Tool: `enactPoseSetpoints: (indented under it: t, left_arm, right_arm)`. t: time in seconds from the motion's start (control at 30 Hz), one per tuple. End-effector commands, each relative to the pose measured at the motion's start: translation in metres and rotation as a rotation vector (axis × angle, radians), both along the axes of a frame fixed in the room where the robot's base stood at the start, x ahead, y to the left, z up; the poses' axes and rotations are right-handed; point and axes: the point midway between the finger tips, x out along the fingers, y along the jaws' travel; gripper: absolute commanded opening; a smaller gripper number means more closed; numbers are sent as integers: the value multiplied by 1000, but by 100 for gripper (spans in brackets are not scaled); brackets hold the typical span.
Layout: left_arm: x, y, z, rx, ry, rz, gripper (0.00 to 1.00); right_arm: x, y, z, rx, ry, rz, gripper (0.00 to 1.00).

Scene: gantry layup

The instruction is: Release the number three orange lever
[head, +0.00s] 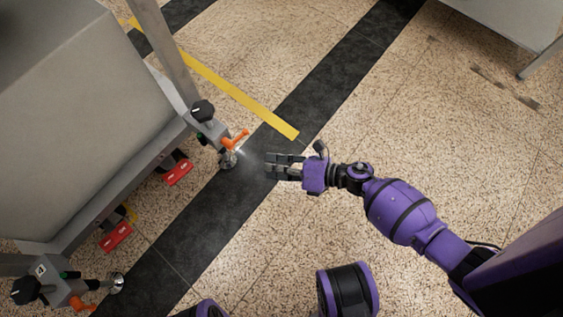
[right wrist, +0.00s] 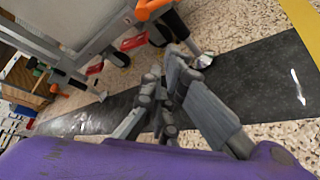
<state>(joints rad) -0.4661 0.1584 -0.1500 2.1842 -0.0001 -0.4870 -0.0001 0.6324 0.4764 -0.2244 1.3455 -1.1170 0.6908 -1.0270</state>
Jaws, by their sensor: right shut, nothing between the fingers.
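An orange lever (head: 236,140) sits at the near corner of a grey frame, by a black knob (head: 203,110) and a metal foot (head: 228,159). It also shows at the top of the right wrist view (right wrist: 150,8). A second orange lever (head: 82,304) is at the frame's lower left corner. A small label (head: 40,268) there is too small to read surely. My right gripper (head: 269,166) is shut and empty, a little right of the first lever and apart from it. Its fingers fill the middle of the right wrist view (right wrist: 164,75). My left gripper does not show.
The grey cart frame (head: 130,190) carries a large grey panel (head: 80,120). Red tabs (head: 178,173) hang along its side. A yellow line (head: 240,95) and a black strip (head: 190,240) mark the speckled floor.

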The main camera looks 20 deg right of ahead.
Motion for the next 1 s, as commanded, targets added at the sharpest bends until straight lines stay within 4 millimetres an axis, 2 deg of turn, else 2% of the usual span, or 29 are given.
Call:
enactPoseSetpoints:
  t: [0.1, 0.27, 0.4, 0.53, 1.0]
  left_arm:
    - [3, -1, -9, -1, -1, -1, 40]
    - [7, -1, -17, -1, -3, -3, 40]
    - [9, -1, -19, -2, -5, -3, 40]
    - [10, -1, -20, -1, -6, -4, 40]
    - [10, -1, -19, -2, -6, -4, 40]
  right_arm:
    - [14, 24, -10, 3, 0, 1, 0]
    - [29, 50, -20, 3, -1, -1, 0]
    - [49, 44, -8, -2, -2, -2, 0]
    - [59, 45, -2, 0, 0, -1, 0]
    - [62, 44, 1, -7, -3, -3, 0]
